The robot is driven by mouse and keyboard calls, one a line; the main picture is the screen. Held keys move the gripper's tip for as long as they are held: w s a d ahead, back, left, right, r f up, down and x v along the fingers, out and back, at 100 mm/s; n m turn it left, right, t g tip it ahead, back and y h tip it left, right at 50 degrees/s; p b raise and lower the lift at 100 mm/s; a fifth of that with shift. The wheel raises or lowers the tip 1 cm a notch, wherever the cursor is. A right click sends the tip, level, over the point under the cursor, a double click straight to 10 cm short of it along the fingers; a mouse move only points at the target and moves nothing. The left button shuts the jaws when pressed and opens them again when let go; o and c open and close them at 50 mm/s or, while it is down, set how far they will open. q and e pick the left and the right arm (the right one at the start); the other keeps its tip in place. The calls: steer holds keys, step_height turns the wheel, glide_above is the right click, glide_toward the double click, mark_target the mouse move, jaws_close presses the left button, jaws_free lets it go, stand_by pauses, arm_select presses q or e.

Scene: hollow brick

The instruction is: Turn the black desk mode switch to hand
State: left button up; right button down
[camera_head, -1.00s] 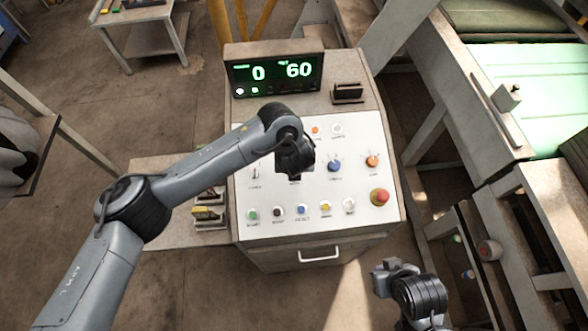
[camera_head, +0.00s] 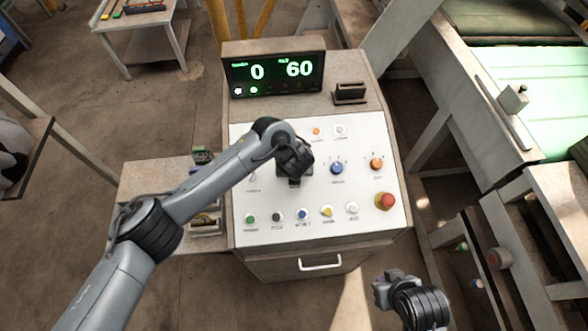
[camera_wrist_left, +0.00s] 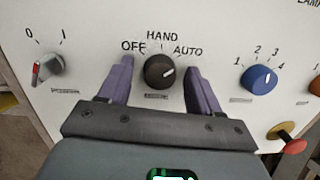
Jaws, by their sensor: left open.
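The black mode switch (camera_wrist_left: 160,71) is a round knob on the white panel, labelled OFF, HAND and AUTO. Its white pointer mark is turned up and right, toward AUTO. My left gripper (camera_wrist_left: 158,75) is open, with one purple finger on each side of the knob; I cannot tell whether either finger touches it. In the head view my left gripper (camera_head: 290,180) is over the panel and hides the switch. My right gripper (camera_head: 385,287) is at the lower right, in front of the console and away from the panel; its fingers are not clear.
A blue numbered knob (camera_wrist_left: 259,79) is right of the switch and a grey 0/I switch (camera_wrist_left: 47,68) is left of it. A red mushroom button (camera_head: 385,200) and a row of push buttons (camera_head: 302,215) are nearby. The display (camera_head: 275,72) reads 0 and 60.

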arm_select(q)
steer(key=c, duration=1)
steer(key=shift+r+n+p, duration=0.2)
steer(key=shift+n+p, duration=0.8)
steer(key=shift+p, duration=0.05)
steer(key=shift+c, duration=0.2)
steer(key=shift+n+p, duration=1.15)
steer(key=shift+n, duration=0.05)
steer(key=n+p, duration=0.2)
steer(key=shift+n+y, duration=0.3)
steer(key=shift+y, duration=0.1)
steer(key=shift+f+n+p, duration=0.1)
steer(key=shift+n+p, duration=0.8)
steer(key=shift+n, duration=0.5)
steer(key=o, duration=1)
steer(key=shift+f, duration=0.1)
steer(key=shift+o, duration=0.2)
